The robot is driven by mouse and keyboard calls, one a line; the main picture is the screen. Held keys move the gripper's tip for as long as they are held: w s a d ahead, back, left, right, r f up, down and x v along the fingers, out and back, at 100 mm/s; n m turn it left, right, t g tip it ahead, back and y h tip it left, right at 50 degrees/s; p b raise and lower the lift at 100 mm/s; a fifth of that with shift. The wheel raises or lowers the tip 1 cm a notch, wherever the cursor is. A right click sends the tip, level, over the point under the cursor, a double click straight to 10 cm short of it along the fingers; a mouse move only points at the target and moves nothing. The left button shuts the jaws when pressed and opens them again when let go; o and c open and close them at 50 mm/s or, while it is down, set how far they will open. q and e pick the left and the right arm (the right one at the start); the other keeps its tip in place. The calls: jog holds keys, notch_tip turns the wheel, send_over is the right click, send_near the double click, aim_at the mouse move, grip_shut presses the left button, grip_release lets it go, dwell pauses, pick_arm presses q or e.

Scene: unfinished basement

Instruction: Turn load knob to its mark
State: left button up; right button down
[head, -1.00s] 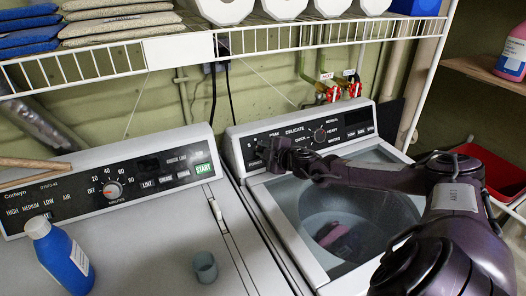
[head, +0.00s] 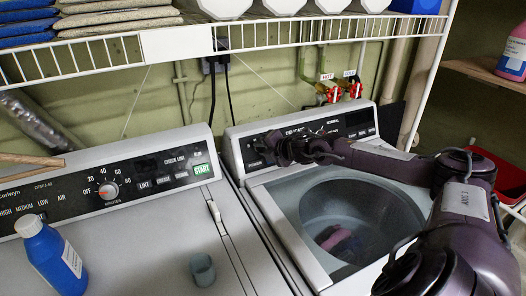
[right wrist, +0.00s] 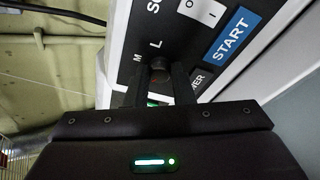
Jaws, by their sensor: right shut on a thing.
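The load knob (right wrist: 159,64) is a small dark knob on the washer's black control panel, with letters M and L printed beside it in the right wrist view. The two fingers of my right gripper (right wrist: 158,76) stand on either side of it and are shut on it. In the head view my right gripper (head: 272,147) is at the left part of the washer panel (head: 240,146) and hides the knob. Which mark the knob points to cannot be made out. My left gripper is not in view.
The washer's glass lid (head: 350,215) lies below my right arm. A dryer (head: 130,240) stands to the left, with a blue bottle (head: 50,256) and a small grey cup (head: 202,268) on top. A wire shelf (head: 330,36) hangs above the panel.

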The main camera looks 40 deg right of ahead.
dwell(0.3)
jog(key=shift+f, duration=0.1)
jog(key=c, duration=1.3)
grip_release()
jog(key=shift+o, duration=0.2)
jog(key=b+v, duration=0.2)
jog(key=v, duration=0.6)
jog(key=shift+w, duration=0.1)
